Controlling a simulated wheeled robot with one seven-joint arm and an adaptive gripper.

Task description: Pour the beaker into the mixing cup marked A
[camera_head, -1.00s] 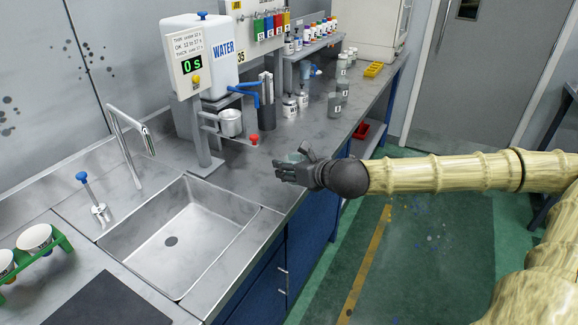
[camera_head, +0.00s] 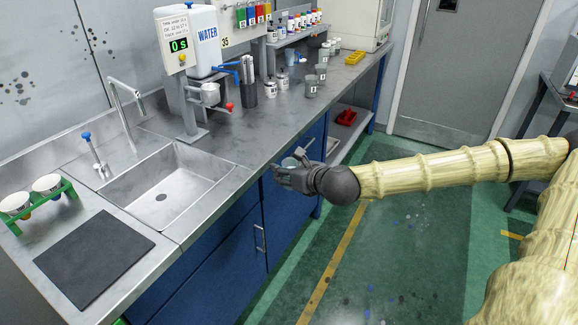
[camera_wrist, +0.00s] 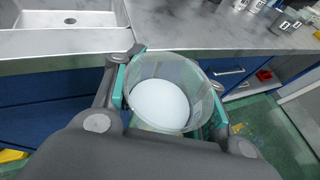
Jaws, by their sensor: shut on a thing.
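My gripper (camera_head: 288,178) is shut on a clear beaker (camera_head: 290,163), held in front of the counter's front edge, over the floor side. In the wrist view the beaker (camera_wrist: 188,66) sits between my gripper's (camera_wrist: 168,98) two teal-padded fingers, its mouth facing the camera. A smooth pale white surface fills its inside. Grey cups (camera_head: 312,87) with labels stand farther back on the counter; I cannot read a letter A.
A sink (camera_head: 165,185) lies between the rack and the water dispenser (camera_head: 190,45), which shows 0 s. A dark mat (camera_head: 95,258) lies on the near left counter. Bottles and tins (camera_head: 270,88) stand at the back. The green floor before the cabinets is clear.

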